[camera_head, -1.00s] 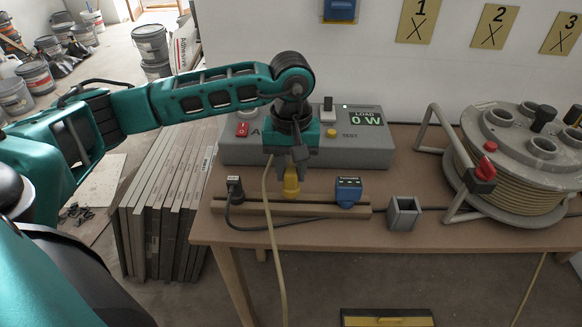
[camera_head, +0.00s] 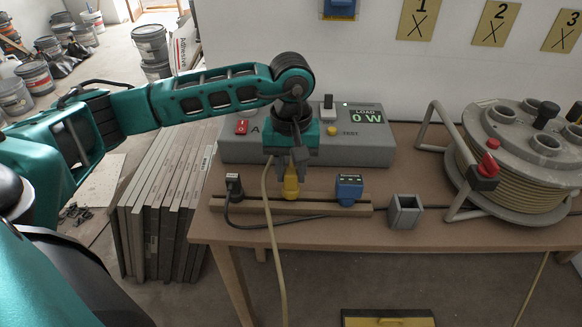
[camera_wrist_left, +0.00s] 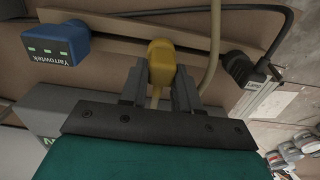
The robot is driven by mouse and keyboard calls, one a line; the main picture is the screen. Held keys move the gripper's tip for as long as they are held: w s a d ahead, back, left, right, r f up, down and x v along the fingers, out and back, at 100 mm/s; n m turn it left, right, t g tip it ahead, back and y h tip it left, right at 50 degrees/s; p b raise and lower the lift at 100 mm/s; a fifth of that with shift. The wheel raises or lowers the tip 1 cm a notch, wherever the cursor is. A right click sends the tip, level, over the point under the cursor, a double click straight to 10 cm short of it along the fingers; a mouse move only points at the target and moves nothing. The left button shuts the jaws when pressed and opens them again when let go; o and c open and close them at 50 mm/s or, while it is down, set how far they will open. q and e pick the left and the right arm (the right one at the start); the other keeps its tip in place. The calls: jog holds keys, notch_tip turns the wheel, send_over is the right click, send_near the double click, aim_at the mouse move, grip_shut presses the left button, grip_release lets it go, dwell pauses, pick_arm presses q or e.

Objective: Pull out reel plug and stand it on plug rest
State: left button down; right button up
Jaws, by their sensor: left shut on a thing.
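The yellow plug (camera_head: 291,184) stands upright at the brown rail (camera_head: 318,208) on the bench, with a pale yellow cable (camera_head: 272,240) hanging over the front edge. My left gripper (camera_head: 291,172) comes down from above and is shut on the plug. In the left wrist view the plug (camera_wrist_left: 161,58) sits between the two dark fingers (camera_wrist_left: 160,88). I cannot tell whether its base touches the rail. A small grey open-topped holder (camera_head: 404,213) stands empty right of the rail; it may be the plug rest. The cable reel (camera_head: 520,160) stands at the right. My right gripper is out of view.
A black plug (camera_head: 234,187) and a blue plug (camera_head: 349,190) stand on the rail, left and right of the yellow one. A grey test box (camera_head: 360,155) reading 0 W stands close behind. Bare bench (camera_head: 345,233) lies in front.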

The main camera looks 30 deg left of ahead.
pick_arm(q)
jog(key=shift+f+b, duration=0.6)
jog(key=shift+f, duration=0.15)
jog(key=c, duration=0.7)
grip_release()
jog(key=shift+c, duration=0.2)
jog(key=shift+r, duration=0.15)
jog(key=shift+r+p, duration=1.9)
jog(key=shift+r, duration=1)
